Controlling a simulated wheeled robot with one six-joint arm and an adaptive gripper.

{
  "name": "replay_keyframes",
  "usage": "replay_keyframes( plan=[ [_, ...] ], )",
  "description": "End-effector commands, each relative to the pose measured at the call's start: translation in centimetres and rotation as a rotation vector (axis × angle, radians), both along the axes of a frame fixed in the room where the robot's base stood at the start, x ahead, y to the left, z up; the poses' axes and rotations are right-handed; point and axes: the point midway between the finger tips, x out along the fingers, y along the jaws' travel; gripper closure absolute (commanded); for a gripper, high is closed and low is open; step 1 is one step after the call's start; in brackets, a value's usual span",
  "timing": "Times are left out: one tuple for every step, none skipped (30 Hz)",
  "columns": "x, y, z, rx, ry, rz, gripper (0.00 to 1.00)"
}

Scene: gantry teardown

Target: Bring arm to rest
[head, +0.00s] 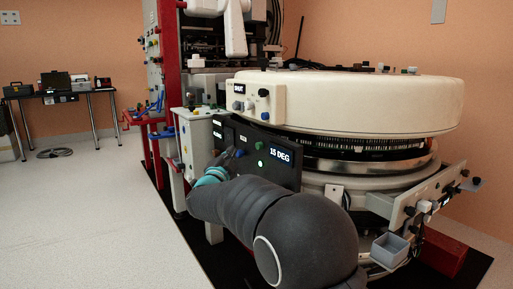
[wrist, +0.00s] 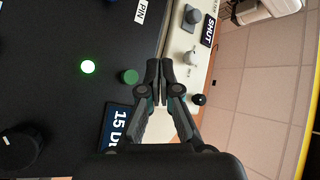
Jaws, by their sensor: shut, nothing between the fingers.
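My gripper (wrist: 160,82) is shut and empty in the wrist view, its fingertips together in front of a dark control panel. In the head view my gripper (head: 228,157) is small and dark, close to the left part of the same panel (head: 262,171), with my arm stretching back to the lower right. I cannot tell whether the fingertips touch the panel. Beside them in the wrist view are a green button (wrist: 130,76) and a lit green lamp (wrist: 88,67). A display (wrist: 118,124), partly hidden by my gripper, reads "15 DEG" in the head view (head: 280,155).
A large round cream gantry (head: 350,103) stands above and behind the panel. A "SHUT" label (wrist: 209,30) and a black knob (wrist: 199,99) are right of my fingers. A grey bin (head: 390,249) hangs at lower right.

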Motion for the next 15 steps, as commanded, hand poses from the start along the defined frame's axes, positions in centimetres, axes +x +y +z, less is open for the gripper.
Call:
replay_keyframes(
  plan=[
    [0.0,0.0,0.0,0.0,0.0,0.0,1.0],
    [0.0,0.0,0.0,0.0,0.0,0.0,1.0],
    [0.0,0.0,0.0,0.0,0.0,0.0,1.0],
    [0.0,0.0,0.0,0.0,0.0,0.0,1.0],
    [0.0,0.0,0.0,0.0,0.0,0.0,1.0],
    [0.0,0.0,0.0,0.0,0.0,0.0,1.0],
    [0.0,0.0,0.0,0.0,0.0,0.0,1.0],
    [0.0,0.0,0.0,0.0,0.0,0.0,1.0],
    [0.0,0.0,0.0,0.0,0.0,0.0,1.0],
    [0.0,0.0,0.0,-0.003,0.001,-0.001,1.0],
    [0.0,0.1,-0.1,-0.006,0.005,0.002,1.0],
    [0.1,0.3,-0.3,-0.01,0.015,0.011,1.0],
    [0.2,0.5,-0.5,-0.013,0.028,0.022,1.0],
    [0.4,0.9,-0.9,-0.02,0.043,0.039,1.0],
    [0.6,1.7,-1.4,-0.035,0.069,0.07,1.0]
  ],
)
